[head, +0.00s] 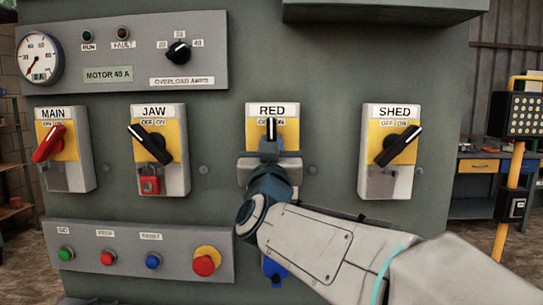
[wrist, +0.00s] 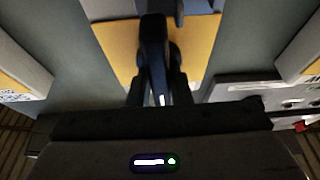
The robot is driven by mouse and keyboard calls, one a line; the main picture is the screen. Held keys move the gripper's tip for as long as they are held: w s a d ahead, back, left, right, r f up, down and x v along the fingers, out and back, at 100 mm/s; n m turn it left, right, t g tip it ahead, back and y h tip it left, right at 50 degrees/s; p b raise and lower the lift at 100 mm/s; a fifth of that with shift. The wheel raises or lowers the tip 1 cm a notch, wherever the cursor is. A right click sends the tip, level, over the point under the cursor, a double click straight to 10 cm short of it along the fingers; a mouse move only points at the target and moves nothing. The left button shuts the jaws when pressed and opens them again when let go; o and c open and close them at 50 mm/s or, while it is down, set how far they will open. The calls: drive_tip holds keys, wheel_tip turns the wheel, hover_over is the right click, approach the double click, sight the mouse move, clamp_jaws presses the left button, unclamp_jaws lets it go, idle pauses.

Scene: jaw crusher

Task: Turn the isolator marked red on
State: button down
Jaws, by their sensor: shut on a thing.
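The isolator marked RED (head: 288,138) is the third of the isolators in the row, a white box with a yellow plate. Its black handle (head: 271,128) stands about upright in the head view, with the OFF and ON marks partly hidden behind it. My gripper (head: 268,152) is at the handle, coming from below, and hides the lower part of the box. In the wrist view the black handle (wrist: 153,50) lies between my two fingers (wrist: 158,90), which are shut on it.
The JAW isolator (head: 182,140), with a red padlock (head: 149,184), is to the left, and the MAIN isolator (head: 82,150) with a red handle is further left. The SHED isolator (head: 402,155) is to the right. A button panel (head: 125,272) is below left.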

drive_tip(key=m+h, duration=0.1)
drive_tip(key=m, duration=0.2)
drive_tip(key=m+g+h, duration=0.1)
drive_tip(key=m+h, duration=0.1)
drive_tip(key=m, duration=0.1)
drive_tip(key=shift+w+f+m, duration=0.1)
drive_tip(key=shift+f+m, duration=0.05)
drive_tip(key=shift+m, duration=0.25)
drive_tip(key=m+h, duration=0.1)
drive_tip(key=m, duration=0.2)
drive_tip(key=m+g+h, duration=0.1)
drive_tip(key=m, duration=0.1)
drive_tip(key=shift+m+h, duration=0.4)
drive_tip(key=shift+m+g, duration=0.3)
drive_tip(key=shift+m, duration=0.1)
drive_tip(key=c, duration=1.3)
unclamp_jaws()
drive_tip(key=v, duration=1.4)
